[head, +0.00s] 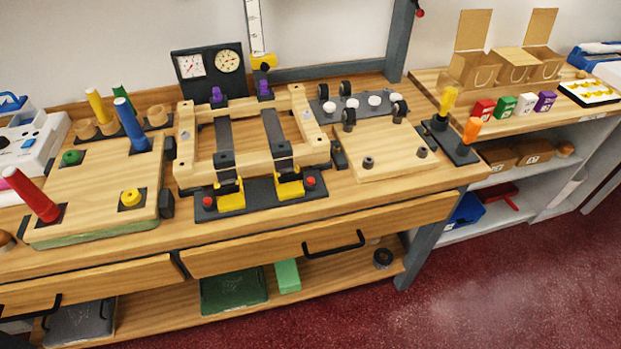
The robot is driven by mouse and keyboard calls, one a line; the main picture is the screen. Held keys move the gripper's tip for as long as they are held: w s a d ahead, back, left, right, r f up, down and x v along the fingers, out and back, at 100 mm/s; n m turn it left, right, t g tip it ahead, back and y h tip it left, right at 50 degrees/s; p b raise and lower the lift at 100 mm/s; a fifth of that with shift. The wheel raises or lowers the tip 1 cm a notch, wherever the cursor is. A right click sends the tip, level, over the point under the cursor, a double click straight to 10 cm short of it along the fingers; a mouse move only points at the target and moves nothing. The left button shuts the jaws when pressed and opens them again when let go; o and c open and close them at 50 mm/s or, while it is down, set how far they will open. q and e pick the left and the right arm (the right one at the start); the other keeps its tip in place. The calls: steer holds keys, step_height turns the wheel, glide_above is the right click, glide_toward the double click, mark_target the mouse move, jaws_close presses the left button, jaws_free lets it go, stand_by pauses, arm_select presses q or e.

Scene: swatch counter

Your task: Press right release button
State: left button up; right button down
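The right release button (311,181) is a small red knob on the dark base plate (262,205) at the front of a wooden frame fixture (252,164). It sits just right of the right yellow clamp (289,188). A matching left red button (208,202) sits left of the left yellow clamp (231,199). Two dark straps run back from the clamps across the frame. I cannot tell whether either button is pressed. Neither of my grippers shows in the head view.
A wooden board with coloured pegs (105,185) stands left of the fixture, and a plain wooden block (378,150) stands right. Two gauges (208,68) stand behind. A drawer handle (334,244) juts out below the counter edge. The strip before the base plate is clear.

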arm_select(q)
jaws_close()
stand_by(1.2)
